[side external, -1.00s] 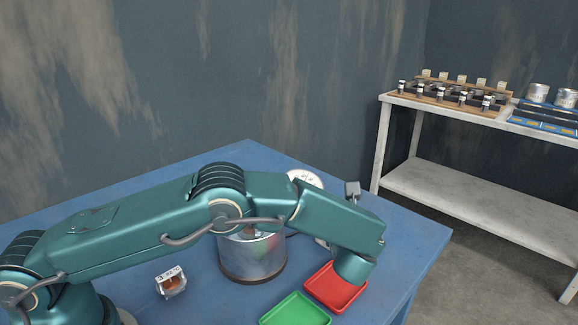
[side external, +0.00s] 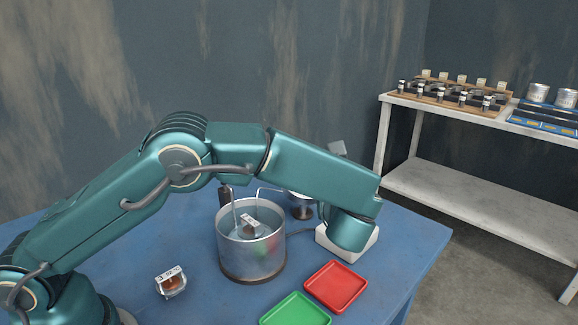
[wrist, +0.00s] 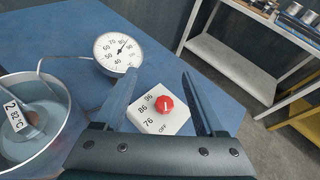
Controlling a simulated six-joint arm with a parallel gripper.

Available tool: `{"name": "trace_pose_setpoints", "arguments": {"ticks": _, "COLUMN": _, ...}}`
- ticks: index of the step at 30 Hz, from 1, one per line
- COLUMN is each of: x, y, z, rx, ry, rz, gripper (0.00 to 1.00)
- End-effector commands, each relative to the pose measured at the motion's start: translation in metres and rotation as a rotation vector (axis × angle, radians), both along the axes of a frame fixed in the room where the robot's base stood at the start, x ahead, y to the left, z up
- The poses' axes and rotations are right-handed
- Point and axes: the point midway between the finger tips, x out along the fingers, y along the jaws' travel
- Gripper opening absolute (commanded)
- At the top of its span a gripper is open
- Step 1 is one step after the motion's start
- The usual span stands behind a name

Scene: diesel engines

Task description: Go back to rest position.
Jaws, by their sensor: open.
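My gripper (wrist: 160,76) is open and empty. Its two fingers straddle the view of a white control box (wrist: 172,122) with a red knob (wrist: 166,104) and the marks 96, 86, 76 and OFF. The fingers appear above the box, not touching it. In the side view my wrist hangs over the white box (side external: 366,247), part of which shows behind it; the fingertips are hidden there. My arm is raised in an arch over the blue table (side external: 420,245).
A metal pot (side external: 235,262) of liquid holds a tagged part (side external: 250,225). A dial thermometer (wrist: 118,52) stands beside it. A red tray (side external: 336,286), a green tray (side external: 296,312) and a small tagged part (side external: 171,283) lie in front. A shelf (side external: 465,200) stands right.

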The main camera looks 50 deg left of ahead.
Motion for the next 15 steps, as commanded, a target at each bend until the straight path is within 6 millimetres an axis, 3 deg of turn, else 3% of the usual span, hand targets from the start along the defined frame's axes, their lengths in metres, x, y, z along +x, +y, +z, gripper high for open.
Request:
{"name": "trace_pose_setpoints", "arguments": {"ticks": 1, "x": -0.002, "y": 0.017, "z": 0.021, "rx": -0.041, "ry": -0.025, "rz": 0.045, "gripper": 0.72}}
{"name": "trace_pose_setpoints", "arguments": {"ticks": 6, "x": -0.031, "y": 0.065, "z": 0.064, "rx": -0.236, "ry": -0.084, "rz": 0.205, "gripper": 0.72}}
{"name": "trace_pose_setpoints", "arguments": {"ticks": 15, "x": -0.115, "y": 0.118, "z": 0.096, "rx": -0.684, "ry": -0.223, "rz": 0.521, "gripper": 0.72}}
